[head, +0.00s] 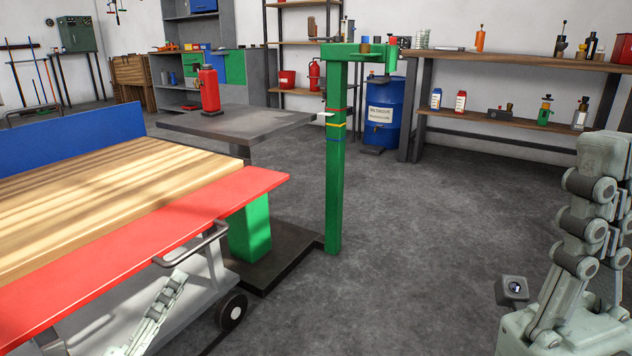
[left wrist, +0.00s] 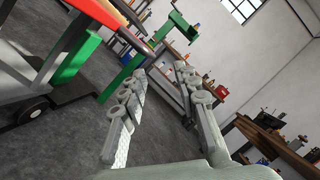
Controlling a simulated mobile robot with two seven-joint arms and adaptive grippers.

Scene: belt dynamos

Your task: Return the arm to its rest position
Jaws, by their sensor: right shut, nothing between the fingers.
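My left gripper (head: 162,312) shows at the bottom left of the head view, beside the cart, with only part of its finger linkage in frame. In the left wrist view my left gripper (left wrist: 160,72) has its two fingers apart with nothing between them, so it is open and empty. My right gripper (head: 604,150) stands upright at the right edge of the head view, large and close. Its fingers are together with nothing held, and part of it is cut off by the frame edge.
A wood-topped cart (head: 110,185) with a red front edge (head: 150,232) fills the left. A green post (head: 335,180) stands beside a grey table (head: 235,122) carrying a red bottle (head: 209,90). A blue drum (head: 383,112) and a shelf bench (head: 500,118) stand behind. Middle floor is clear.

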